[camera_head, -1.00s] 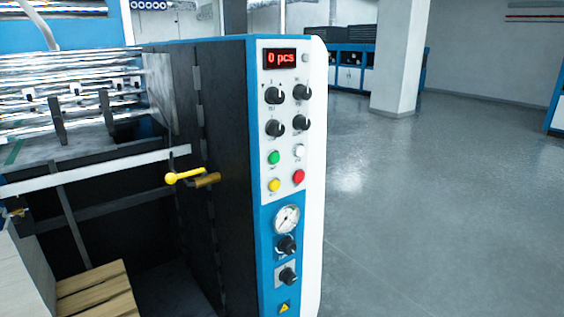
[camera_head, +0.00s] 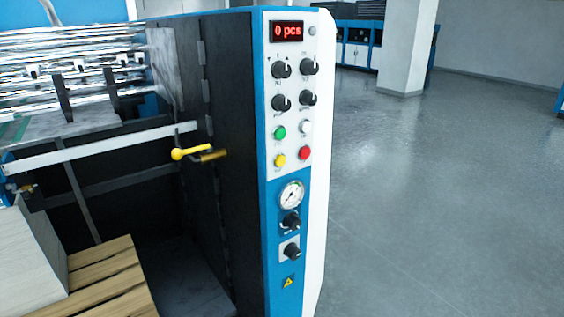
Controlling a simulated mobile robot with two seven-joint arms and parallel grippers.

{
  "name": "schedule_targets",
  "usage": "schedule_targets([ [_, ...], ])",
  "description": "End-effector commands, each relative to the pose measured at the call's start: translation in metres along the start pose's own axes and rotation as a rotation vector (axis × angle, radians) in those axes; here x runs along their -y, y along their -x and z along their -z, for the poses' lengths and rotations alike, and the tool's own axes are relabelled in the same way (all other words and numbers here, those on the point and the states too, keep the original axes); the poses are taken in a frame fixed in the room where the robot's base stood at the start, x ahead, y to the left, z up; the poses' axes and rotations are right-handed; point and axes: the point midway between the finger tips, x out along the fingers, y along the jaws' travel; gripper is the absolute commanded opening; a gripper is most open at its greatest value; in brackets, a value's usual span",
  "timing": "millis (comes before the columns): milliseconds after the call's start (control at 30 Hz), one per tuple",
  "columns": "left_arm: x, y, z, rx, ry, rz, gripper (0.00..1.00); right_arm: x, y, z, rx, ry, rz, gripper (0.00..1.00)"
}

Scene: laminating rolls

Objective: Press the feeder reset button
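The feeder's control panel (camera_head: 295,85) stands upright, right of centre, on the machine's narrow end. It carries a green button (camera_head: 280,132), a white button (camera_head: 305,127), a yellow button (camera_head: 279,160) and a red button (camera_head: 304,153) in two rows. Their labels are too small to read, so I cannot tell which one is the reset button. Above them are black knobs (camera_head: 281,69) and a red display (camera_head: 286,31) reading "0 pcs". Neither of my grippers is in view.
Below the buttons are a gauge (camera_head: 292,194) and two more knobs. A yellow-handled lever (camera_head: 190,152) sticks out on the machine's dark side. A wooden pallet (camera_head: 105,285) lies at lower left. The grey floor (camera_head: 430,200) to the right is clear up to a white pillar (camera_head: 407,45).

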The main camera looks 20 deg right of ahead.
Motion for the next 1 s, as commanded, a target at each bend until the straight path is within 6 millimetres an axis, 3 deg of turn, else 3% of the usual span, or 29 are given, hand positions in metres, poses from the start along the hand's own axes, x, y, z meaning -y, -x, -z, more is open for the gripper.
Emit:
schedule_targets([
  [33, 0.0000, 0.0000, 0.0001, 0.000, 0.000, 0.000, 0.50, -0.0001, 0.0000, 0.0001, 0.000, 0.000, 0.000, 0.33],
  [333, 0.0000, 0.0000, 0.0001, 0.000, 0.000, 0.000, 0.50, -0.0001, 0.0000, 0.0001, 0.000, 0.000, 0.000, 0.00],
  [1000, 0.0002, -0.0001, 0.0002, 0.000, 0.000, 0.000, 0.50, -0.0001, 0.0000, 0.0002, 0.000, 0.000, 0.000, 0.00],
])
